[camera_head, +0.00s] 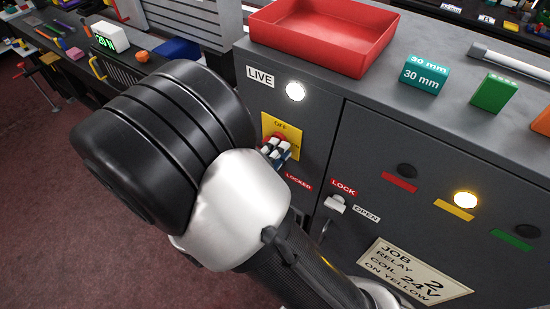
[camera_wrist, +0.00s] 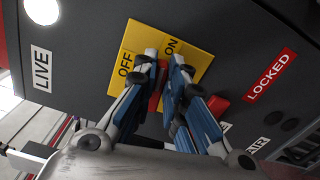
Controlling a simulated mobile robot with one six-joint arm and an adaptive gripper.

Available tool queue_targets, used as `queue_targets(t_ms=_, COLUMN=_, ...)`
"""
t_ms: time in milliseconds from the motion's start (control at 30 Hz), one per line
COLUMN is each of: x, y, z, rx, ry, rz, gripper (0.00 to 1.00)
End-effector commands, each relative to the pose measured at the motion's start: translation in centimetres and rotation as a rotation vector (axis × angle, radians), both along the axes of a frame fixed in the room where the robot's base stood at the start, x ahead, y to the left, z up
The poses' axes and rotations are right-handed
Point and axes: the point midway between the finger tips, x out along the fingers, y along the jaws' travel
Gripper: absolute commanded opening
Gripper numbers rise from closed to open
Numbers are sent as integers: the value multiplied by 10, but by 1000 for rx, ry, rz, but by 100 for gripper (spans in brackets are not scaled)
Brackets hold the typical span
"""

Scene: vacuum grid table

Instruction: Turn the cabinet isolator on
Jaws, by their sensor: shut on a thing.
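The isolator's yellow plate (camera_head: 290,124) is on the cabinet front, under a lit white lamp (camera_head: 295,91) labelled LIVE. In the wrist view the plate (camera_wrist: 196,41) carries the words OFF and ON. My gripper (camera_head: 277,150) is at the plate. In the wrist view my gripper (camera_wrist: 167,72) has its fingers closed on the red isolator handle (camera_wrist: 156,100), which shows only in part between them. The fingers hide most of the handle, so I cannot tell its exact angle. A red LOCKED label (camera_wrist: 271,75) is beside the plate.
A small lock lever (camera_head: 335,204) sits between LOCK and OPEN labels. A yellow lamp (camera_head: 465,199) is lit; the red- and green-labelled lamps are dark. A job card (camera_head: 415,272) is on the door. A red tray (camera_head: 322,38) and coloured blocks stand on top.

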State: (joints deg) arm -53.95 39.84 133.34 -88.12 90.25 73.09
Motion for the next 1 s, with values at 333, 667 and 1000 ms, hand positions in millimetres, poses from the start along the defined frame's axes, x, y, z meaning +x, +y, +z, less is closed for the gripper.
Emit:
queue_targets(t_ms=333, x=0, y=0, z=-2, rx=63, ry=-48, rz=0, gripper=0)
queue_targets(t_ms=667, x=0, y=0, z=-2, rx=65, ry=-50, rz=0, gripper=0)
queue_targets(t_ms=1000, x=0, y=0, z=-2, rx=65, ry=-50, rz=0, gripper=30)
